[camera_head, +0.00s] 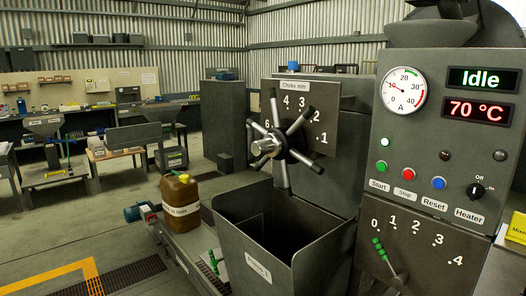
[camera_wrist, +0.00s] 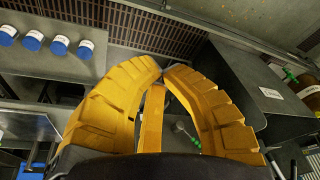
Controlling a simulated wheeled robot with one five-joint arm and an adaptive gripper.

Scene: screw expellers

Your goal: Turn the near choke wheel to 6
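The choke wheel (camera_head: 278,143) is a grey hub with several spokes tipped in black, mounted on a dark plate (camera_head: 331,97) marked "Choke mm". The numbers 1, 2, 3, 4 and 6 can be read around it; spokes cover part of the scale. I cannot make out a pointer or the present setting. My gripper (camera_wrist: 164,72) shows only in the wrist view, with yellow ribbed fingers whose tips come together. It looks shut and empty. The wheel is not recognisable in the wrist view, so the gripper is apart from it.
An open grey bin (camera_head: 262,245) stands below the wheel. A control panel (camera_head: 440,150) reads "Idle" and 70 °C, above a green-handled lever (camera_head: 386,262) on a 0–4 scale. A brown canister (camera_head: 181,203) stands left. Blue-capped jars (camera_wrist: 33,41) show in the wrist view.

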